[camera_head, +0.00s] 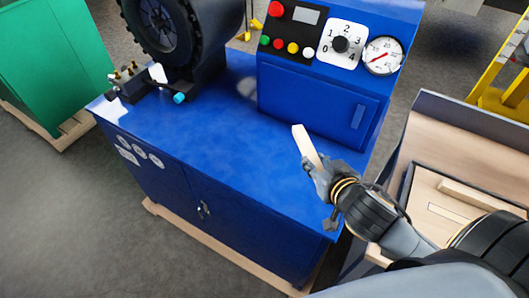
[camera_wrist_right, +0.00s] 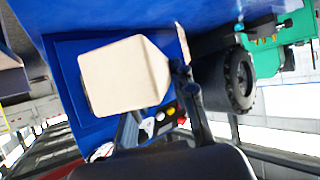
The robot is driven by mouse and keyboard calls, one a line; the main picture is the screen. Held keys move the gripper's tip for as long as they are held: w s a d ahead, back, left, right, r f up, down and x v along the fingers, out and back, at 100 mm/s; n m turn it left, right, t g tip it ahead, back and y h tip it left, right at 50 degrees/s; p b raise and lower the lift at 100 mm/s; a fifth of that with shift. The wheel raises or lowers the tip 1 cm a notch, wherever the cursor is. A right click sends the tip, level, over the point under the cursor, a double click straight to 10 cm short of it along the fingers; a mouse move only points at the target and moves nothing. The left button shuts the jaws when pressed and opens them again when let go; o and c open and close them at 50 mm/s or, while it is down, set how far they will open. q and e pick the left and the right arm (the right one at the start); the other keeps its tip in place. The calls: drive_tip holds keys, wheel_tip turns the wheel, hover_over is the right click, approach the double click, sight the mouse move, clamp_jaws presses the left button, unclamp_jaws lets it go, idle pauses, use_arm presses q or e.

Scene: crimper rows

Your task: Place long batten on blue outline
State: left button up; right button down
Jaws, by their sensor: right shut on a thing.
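A pale wooden batten (camera_head: 307,147) is in my right gripper (camera_head: 319,172), which is shut on it above the blue bench top. It tilts up and to the left from the fingers. In the right wrist view the batten (camera_wrist_right: 125,75) is seen close and foreshortened, between the fingers of my right gripper (camera_wrist_right: 160,100). I cannot make out a blue outline in either view. My left gripper is out of view.
A blue machine cabinet (camera_head: 225,165) carries a control box (camera_head: 320,85) at the back and a black round machine head (camera_head: 175,30) at back left. A wooden tray at right holds another batten (camera_head: 480,197). The bench top's middle is clear.

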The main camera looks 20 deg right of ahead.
drive_tip(key=w+a+f+b, duration=0.2)
drive_tip(key=w, duration=0.1)
drive_tip(key=w+a+f+b, duration=0.2)
drive_tip(key=w+f, duration=0.1)
drive_tip(key=w, duration=0.1)
drive_tip(key=w+a+f+b, duration=0.2)
drive_tip(key=w+f, duration=0.1)
drive_tip(key=shift+w+a+f, duration=0.1)
drive_tip(key=shift+w+f, duration=0.1)
drive_tip(key=shift+w, duration=0.05)
drive_tip(key=shift+w+a+f, duration=0.3)
drive_tip(key=shift+w+f, duration=0.2)
drive_tip(key=shift+f, duration=0.2)
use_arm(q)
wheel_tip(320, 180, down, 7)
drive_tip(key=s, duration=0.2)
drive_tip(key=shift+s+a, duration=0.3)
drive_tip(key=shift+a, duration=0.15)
use_arm(e)
drive_tip(key=shift+f, duration=1.45)
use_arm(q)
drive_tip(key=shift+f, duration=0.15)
use_arm(e)
drive_tip(key=shift+f, duration=0.1)
